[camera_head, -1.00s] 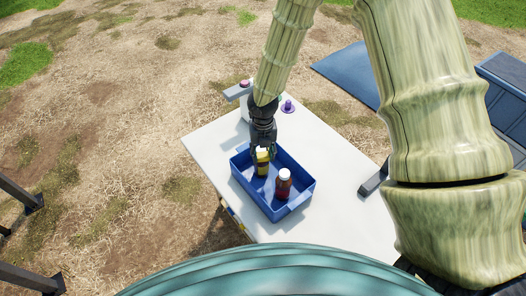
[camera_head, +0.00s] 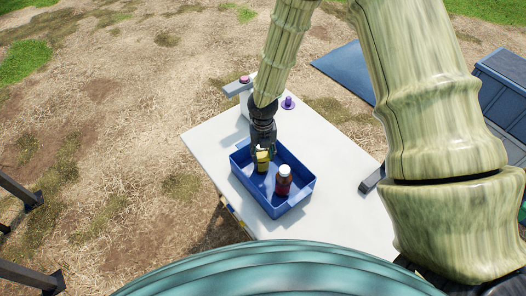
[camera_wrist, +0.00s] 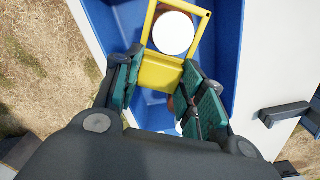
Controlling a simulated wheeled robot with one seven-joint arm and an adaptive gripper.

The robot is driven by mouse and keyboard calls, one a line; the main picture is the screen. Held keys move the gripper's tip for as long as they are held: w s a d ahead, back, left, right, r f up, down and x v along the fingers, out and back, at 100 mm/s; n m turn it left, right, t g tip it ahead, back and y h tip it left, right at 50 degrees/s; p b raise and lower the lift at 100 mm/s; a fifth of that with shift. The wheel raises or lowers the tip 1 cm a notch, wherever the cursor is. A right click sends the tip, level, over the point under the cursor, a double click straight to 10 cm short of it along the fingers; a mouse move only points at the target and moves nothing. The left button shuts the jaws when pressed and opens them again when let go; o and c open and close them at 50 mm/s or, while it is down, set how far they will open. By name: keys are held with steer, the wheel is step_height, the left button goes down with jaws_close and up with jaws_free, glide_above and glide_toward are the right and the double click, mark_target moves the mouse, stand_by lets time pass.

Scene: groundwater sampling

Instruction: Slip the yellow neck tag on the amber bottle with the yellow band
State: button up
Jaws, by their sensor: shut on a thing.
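My gripper (camera_head: 263,147) is over the left part of the blue tray (camera_head: 300,201) and points down. In the wrist view its green-padded fingers (camera_wrist: 163,82) are shut on the solid end of the yellow neck tag (camera_wrist: 158,72). The tag's open loop frames a round white cap (camera_wrist: 173,33). I cannot tell whether the loop is above the cap or down around the neck. The bottle under that cap is mostly hidden; in the head view yellow (camera_head: 262,160) shows there below my fingers. A second amber bottle with a white cap and a reddish band (camera_head: 283,185) stands upright to the right.
The tray stands on a white table (camera_head: 215,140). A purple object (camera_head: 288,102) and a pink-topped object (camera_head: 244,79) are at the table's far end. The left part of the tabletop is clear. A blue mat (camera_head: 345,72) lies beyond the table.

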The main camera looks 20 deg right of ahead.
steer(key=shift+f, duration=0.55)
steer(key=o, duration=0.9)
steer(key=shift+c, duration=0.2)
step_height(320, 180, up, 12)
stand_by(0.8)
